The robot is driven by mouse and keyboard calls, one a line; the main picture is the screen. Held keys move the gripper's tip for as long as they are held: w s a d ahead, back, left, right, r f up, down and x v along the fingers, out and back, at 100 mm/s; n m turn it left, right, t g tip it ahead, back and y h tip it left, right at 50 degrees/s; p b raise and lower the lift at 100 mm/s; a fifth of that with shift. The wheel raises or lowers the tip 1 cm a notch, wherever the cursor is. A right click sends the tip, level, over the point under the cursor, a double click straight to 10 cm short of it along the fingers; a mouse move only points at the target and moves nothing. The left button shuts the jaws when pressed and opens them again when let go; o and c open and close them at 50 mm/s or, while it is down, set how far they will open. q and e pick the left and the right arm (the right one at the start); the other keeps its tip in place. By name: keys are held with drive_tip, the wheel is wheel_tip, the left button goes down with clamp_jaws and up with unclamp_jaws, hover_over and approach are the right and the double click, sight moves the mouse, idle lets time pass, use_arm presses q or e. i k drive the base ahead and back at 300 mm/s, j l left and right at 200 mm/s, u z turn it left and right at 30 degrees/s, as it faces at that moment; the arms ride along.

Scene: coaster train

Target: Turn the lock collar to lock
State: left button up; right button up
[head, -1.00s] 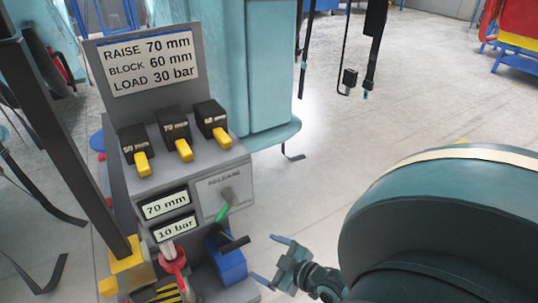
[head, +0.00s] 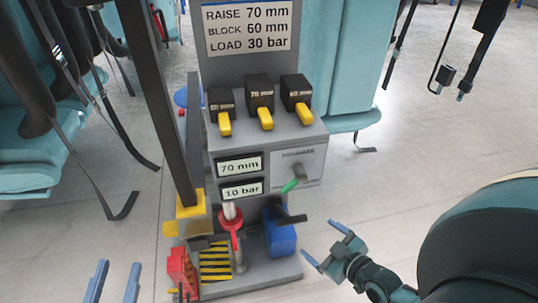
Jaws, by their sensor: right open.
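A red collar with a red arm hanging down (head: 232,216), which looks like the lock collar, sits around a pale rod on the front of the grey machine. Whether it is locked cannot be told. My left gripper (head: 119,266) shows only its two blue fingers at the bottom left edge; they are apart, with nothing between them. It is left of and below the collar. My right gripper (head: 325,244) is open and empty, to the right of the machine's base and clear of the collar.
The machine has displays reading 70 mm (head: 239,165) and 10 bar (head: 241,189), a green-tipped release lever (head: 290,186), a blue block (head: 280,238) with a black handle, and a red part (head: 181,268) at lower left. A dark post (head: 160,110) rises left of the collar.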

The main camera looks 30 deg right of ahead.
sight(230, 226)
drive_tip(key=k+l, duration=0.1)
drive_tip(key=k, duration=0.4)
drive_tip(key=k+l, duration=0.1)
drive_tip(key=k, duration=0.4)
